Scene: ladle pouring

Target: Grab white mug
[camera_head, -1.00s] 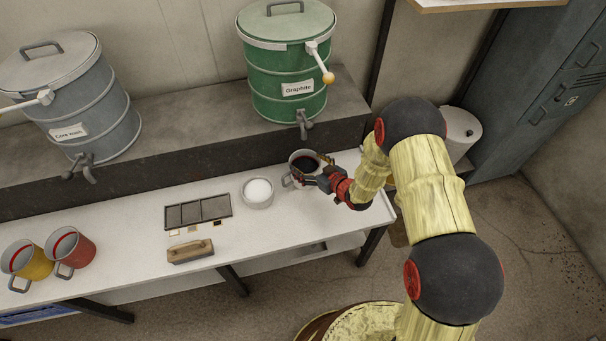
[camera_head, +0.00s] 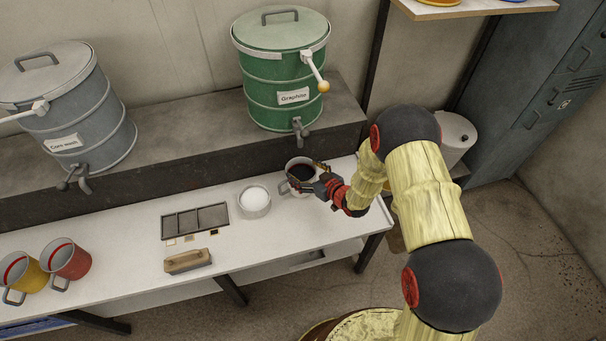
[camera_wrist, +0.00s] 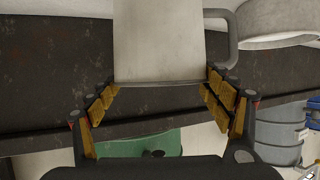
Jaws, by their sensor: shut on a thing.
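The white mug (camera_head: 287,187) stands upright at the right part of the white table, below the green drum, with dark contents showing inside and its handle toward the left. My gripper (camera_head: 309,179) reaches in from the right and is shut on it. In the wrist view the mug's pale wall (camera_wrist: 158,45) fills the top middle, with its handle on the right. The yellow-padded fingers of my gripper (camera_wrist: 160,98) sit on either side of it. I cannot tell whether the mug's base touches the table.
A white-filled bowl (camera_head: 255,202) stands close left of the mug. The green drum's tap (camera_head: 300,130) hangs above and behind the mug.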

